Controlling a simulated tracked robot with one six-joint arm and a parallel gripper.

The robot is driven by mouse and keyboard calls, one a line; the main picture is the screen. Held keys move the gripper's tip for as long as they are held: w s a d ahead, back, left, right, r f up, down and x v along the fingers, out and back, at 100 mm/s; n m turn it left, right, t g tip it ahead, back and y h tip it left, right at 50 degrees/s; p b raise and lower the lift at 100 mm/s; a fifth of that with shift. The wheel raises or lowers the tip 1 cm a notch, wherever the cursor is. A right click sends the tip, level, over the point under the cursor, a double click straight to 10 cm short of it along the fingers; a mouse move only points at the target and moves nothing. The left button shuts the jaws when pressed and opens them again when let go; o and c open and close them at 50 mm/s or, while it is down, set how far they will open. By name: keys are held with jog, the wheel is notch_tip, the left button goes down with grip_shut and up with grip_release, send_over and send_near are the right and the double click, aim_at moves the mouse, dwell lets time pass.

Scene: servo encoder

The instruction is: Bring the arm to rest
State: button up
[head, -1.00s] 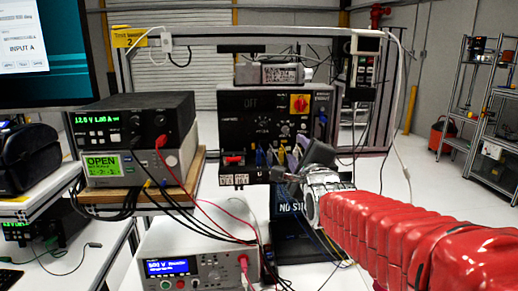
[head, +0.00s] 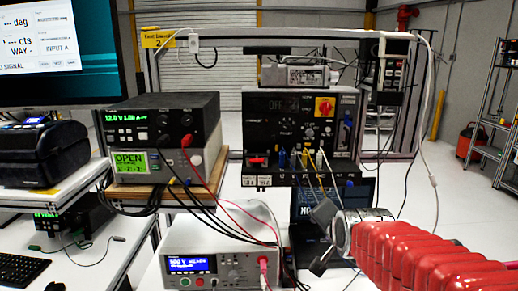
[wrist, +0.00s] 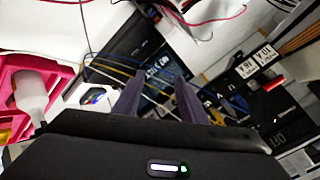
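My arm, in a red ribbed sleeve (head: 425,255), reaches in from the lower right of the head view. My gripper (head: 322,238) is at its end, in front of the dark laptop (head: 368,193) and below the black test panel (head: 318,152). Its two dark fingers are spread apart with nothing visible between them. In the wrist view the fingers of my gripper (wrist: 160,95) also stand apart, with cables and the dark laptop screen (wrist: 158,76) beyond them. I see no contact with the laptop or cables, but the exact gap is unclear.
Stacked power supplies (head: 160,128) stand on a wooden board at left. A white bench instrument (head: 220,255) is left of my gripper, with red and black leads (head: 235,215). Several leads hang from the panel near my gripper. In the wrist view a pink-red holder (wrist: 35,85) is at left.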

jog(key=s+f+n+g, duration=0.2)
jog(key=s+n, duration=0.3)
jog(key=s, duration=0.7)
jog(key=s+f+n+g, duration=0.3)
jog(key=s+f+n, duration=0.1)
jog(key=s, duration=0.8)
jog(key=shift+s+a+n, duration=0.15)
jog(key=shift+s+n, duration=0.05)
jog(key=shift+n, duration=0.4)
jog(key=shift+c, duration=0.3)
